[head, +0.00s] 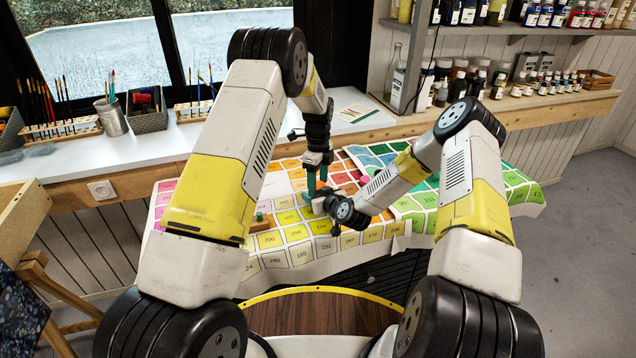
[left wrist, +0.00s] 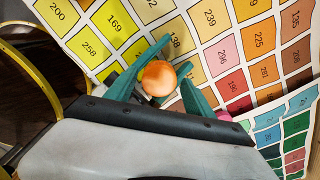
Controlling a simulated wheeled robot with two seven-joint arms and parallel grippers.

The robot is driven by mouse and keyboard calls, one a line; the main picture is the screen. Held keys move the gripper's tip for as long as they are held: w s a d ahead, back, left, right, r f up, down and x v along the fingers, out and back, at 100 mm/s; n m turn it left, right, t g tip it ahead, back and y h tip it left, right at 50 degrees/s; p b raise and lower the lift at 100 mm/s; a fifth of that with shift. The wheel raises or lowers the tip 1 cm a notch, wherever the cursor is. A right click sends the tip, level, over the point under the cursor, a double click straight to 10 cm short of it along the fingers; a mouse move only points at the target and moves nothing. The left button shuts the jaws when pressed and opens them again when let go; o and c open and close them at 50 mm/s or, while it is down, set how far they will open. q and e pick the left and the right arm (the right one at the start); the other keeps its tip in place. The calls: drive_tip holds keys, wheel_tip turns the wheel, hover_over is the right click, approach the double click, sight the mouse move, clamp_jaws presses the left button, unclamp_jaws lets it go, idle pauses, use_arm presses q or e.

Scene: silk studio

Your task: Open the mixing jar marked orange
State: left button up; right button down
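The round orange knob (left wrist: 159,78) shows in the left wrist view between the green fingers of my left gripper (left wrist: 172,76). The fingers stand close on both sides of it; whether they press on it I cannot tell. In the head view my left gripper (head: 317,181) points down over the table, green fingers a little apart. A small whitish body (head: 323,203), perhaps the jar, shows just below them. My right gripper comes in low from the right beside it, and its fingertips are hidden or too small to make out. The jar's marking cannot be read.
A green knob on a wooden piece (head: 260,222) stands to the left, and a pink knob (head: 364,180) to the right. A sheet of numbered colour swatches (head: 300,254) covers the table. Brush holders (head: 68,128) and a metal cup (head: 111,118) line the sill. Paint bottles (head: 555,84) fill the shelf.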

use_arm(q)
drive_tip(key=shift+r, duration=2.25)
drive_tip(key=shift+c, duration=0.4)
drive_tip(key=shift+s+f+m, duration=0.1)
drive_tip(key=shift+s+m, duration=0.2)
drive_tip(key=shift+m, duration=0.1)
drive_tip(key=shift+s+d+r+m+g, duration=0.1)
drive_tip(key=shift+s+r+m+g, duration=0.15)
drive_tip(key=shift+m, duration=0.55)
drive_tip(key=shift+w+r+m, duration=0.25)
drive_tip(key=shift+r+m, duration=0.35)
drive_tip(key=shift+r, duration=0.25)
drive_tip(key=shift+w+r+m, duration=0.25)
drive_tip(key=shift+r+m, duration=0.15)
drive_tip(key=shift+r, duration=0.1)
wheel_tip(320, 180, down, 8)
drive_tip(key=shift+r, duration=0.2)
